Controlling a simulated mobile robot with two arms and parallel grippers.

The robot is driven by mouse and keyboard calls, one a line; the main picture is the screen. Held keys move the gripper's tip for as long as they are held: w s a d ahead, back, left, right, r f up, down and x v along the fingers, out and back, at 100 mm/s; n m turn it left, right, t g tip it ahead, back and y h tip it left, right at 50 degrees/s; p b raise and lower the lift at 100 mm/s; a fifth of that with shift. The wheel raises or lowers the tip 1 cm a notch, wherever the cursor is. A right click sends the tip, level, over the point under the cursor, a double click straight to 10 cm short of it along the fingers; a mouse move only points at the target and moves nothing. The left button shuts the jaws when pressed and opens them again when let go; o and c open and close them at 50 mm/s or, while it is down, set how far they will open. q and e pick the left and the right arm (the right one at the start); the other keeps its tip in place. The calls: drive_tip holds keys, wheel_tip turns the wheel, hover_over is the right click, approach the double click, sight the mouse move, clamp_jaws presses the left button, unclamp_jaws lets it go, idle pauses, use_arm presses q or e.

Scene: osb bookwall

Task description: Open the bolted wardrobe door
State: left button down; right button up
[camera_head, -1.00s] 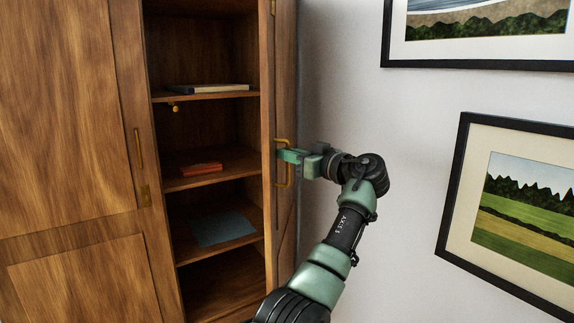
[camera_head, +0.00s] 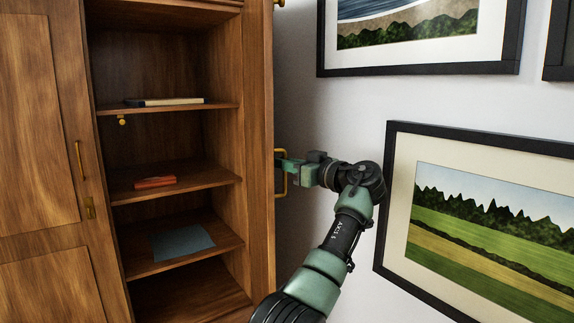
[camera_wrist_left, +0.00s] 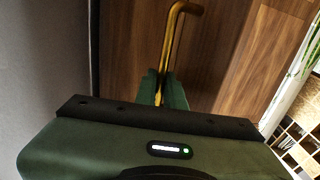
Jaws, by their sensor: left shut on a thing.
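The wooden wardrobe (camera_head: 258,120) stands at the left with its right compartment uncovered. The right door is swung far out and is mostly hidden behind the wardrobe's right edge in the head view; its wood face (camera_wrist_left: 225,50) shows in the wrist view. Its brass handle (camera_head: 284,185) sticks out past that edge. My left gripper (camera_head: 283,166) is shut on this handle, which also shows in the wrist view (camera_wrist_left: 174,38) between the fingers. The left door (camera_head: 35,130) is closed, with a brass handle (camera_head: 79,160) and a small brass fitting (camera_head: 90,207). My right gripper is not in view.
The shelves hold a book (camera_head: 165,101), an orange-red item (camera_head: 155,182) and a blue-grey flat item (camera_head: 182,242). A brass knob (camera_head: 122,120) sits under the upper shelf. Framed pictures (camera_head: 480,220) hang on the white wall to the right, near my arm.

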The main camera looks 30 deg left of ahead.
use_arm(q)
drive_tip(key=shift+a+r, duration=0.1)
drive_tip(key=c, duration=1.8)
unclamp_jaws()
drive_tip(key=shift+a, duration=0.1)
drive_tip(key=s+d+b, duration=0.1)
drive_tip(key=d, duration=0.6)
drive_tip(key=shift+s+d+b, duration=0.2)
drive_tip(key=shift+d+b, duration=0.1)
drive_tip(key=shift+b, duration=0.1)
